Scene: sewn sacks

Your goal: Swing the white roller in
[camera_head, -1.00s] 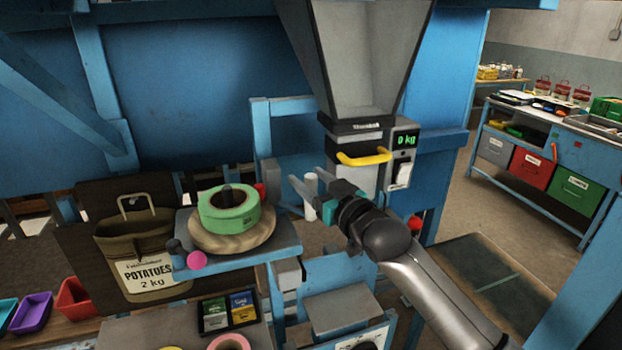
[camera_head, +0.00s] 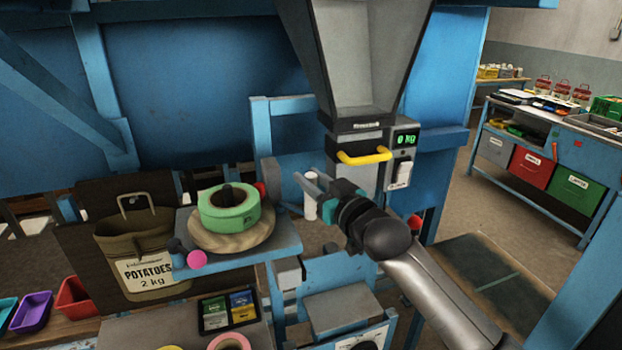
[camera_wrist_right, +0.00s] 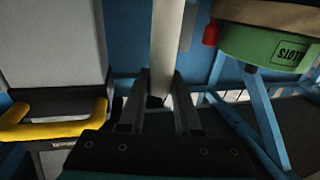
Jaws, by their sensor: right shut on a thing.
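The white roller (camera_head: 310,209) stands upright below the hopper, to the right of the green tape roll (camera_head: 229,208). It also shows in the right wrist view as a pale upright bar (camera_wrist_right: 167,40) running down between the fingers. My right gripper (camera_head: 311,176) reaches in from the lower right and is shut on the white roller; the wrist view shows its two fingers (camera_wrist_right: 160,88) on either side of it. The roller's lower end and its mount are not clear. My left gripper is not in view.
A blue shelf (camera_head: 283,240) holds the tape roll. A potato sack (camera_head: 140,248) hangs at left.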

